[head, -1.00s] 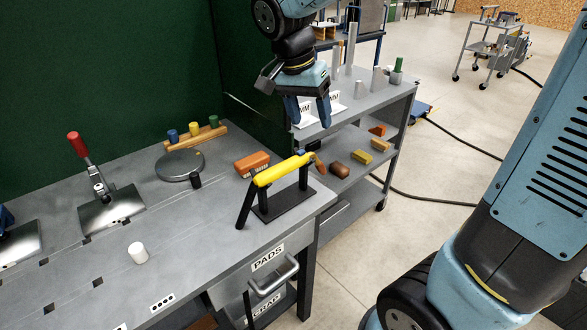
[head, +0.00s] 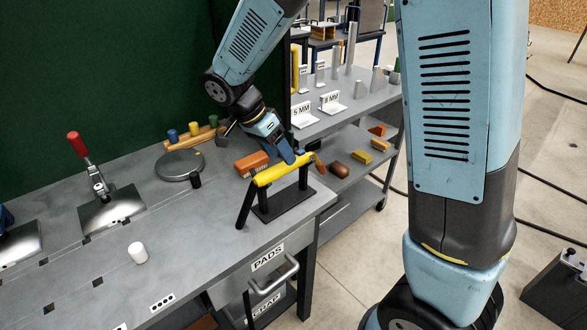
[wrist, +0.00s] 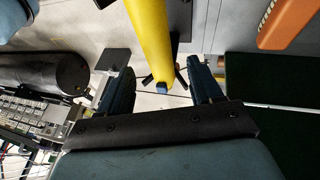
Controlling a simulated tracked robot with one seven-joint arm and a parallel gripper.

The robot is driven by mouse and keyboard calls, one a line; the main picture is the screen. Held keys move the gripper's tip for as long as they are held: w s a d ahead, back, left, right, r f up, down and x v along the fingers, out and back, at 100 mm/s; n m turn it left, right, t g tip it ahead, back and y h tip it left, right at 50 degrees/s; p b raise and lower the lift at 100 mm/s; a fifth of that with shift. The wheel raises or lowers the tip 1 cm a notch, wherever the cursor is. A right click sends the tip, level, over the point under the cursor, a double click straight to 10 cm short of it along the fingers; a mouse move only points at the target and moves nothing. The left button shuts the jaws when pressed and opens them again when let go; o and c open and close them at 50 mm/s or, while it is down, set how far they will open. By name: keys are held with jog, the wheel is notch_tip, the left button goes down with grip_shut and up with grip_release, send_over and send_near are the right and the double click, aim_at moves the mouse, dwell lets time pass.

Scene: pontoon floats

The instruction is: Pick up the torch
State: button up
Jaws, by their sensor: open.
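The torch (head: 277,173) has a yellow body and rests nearly level on a black stand (head: 285,204) at the right end of the grey bench. A black part slopes down from its left end. My gripper (head: 289,156) is open, with its fingers close to the torch's right end in the head view. In the wrist view, the yellow torch (wrist: 151,40) comes in from the top, and its blue-tipped end lies between my two open fingers (wrist: 162,92). I cannot tell whether a finger touches it.
An orange block (head: 250,163) lies just behind the torch; it also shows in the wrist view (wrist: 287,22). A round grey disc (head: 180,165), a white cylinder (head: 138,253) and a red-handled clamp (head: 92,165) stand left. A grey shelf cart (head: 350,118) stands beyond the bench.

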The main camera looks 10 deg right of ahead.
aim_at(291, 169)
jog(key=shift+x, duration=3.6)
jog(key=shift+w+a, duration=0.1)
jog(key=c, duration=1.1)
jog(key=shift+r, duration=0.1)
